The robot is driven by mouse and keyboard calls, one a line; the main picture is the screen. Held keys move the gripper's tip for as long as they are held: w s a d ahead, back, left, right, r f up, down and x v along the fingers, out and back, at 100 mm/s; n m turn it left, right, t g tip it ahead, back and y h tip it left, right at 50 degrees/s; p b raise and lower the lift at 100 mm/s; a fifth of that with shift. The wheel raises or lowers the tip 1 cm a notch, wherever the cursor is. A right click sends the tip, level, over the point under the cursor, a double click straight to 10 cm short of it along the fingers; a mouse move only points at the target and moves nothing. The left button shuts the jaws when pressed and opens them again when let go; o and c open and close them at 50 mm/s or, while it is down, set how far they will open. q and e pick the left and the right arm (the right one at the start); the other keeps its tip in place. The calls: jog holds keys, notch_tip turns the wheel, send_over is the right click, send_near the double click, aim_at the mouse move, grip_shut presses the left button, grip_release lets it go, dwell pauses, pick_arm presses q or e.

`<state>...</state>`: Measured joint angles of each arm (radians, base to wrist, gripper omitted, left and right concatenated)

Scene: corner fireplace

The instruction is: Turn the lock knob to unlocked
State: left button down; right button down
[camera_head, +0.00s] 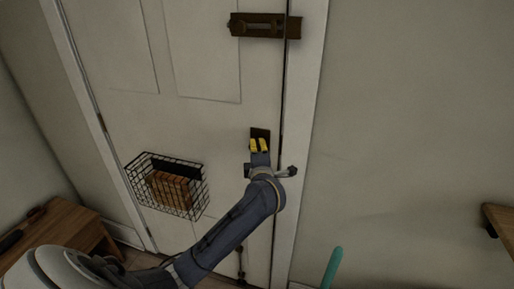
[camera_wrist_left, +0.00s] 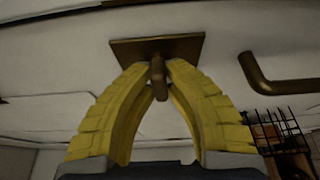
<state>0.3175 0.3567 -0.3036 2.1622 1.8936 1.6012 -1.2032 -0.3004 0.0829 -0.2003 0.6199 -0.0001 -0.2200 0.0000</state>
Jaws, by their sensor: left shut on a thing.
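The lock knob (camera_wrist_left: 158,79) is a small dark bronze thumb-turn on a rectangular plate (camera_wrist_left: 190,47). The plate also shows on the white door in the head view (camera_head: 260,132). My left gripper (camera_head: 259,144) is at the lock, with its yellow fingers closed around the knob, one on each side, in the left wrist view (camera_wrist_left: 158,72). The knob stands out from the plate between the fingertips. In the head view the fingers hide the knob. My right gripper is not in view.
A lever handle (camera_head: 287,171) sits just below the lock, close to my left wrist. A slide bolt (camera_head: 258,25) is higher on the door. A wire basket (camera_head: 190,205) hangs on the door at left. A wooden table (camera_head: 62,240) stands at lower left.

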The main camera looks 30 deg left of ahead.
pick_arm(q)
jog(key=shift+n, duration=0.3)
jog(key=n+g+h, duration=0.1)
jog(key=n, duration=0.2)
jog(key=shift+h, duration=0.3)
jog(key=n, duration=0.2)
jog(key=n+h, duration=0.1)
jog(key=shift+n+g+h, duration=0.3)
jog(key=shift+n, duration=0.1)
jog(key=n+h, duration=0.2)
jog(key=n, duration=0.1)
jog(key=shift+n+h, duration=1)
jog(key=shift+n, duration=0.3)
jog(key=c, duration=1.4)
grip_release()
jog(key=v, duration=0.7)
jog(key=shift+s, duration=0.3)
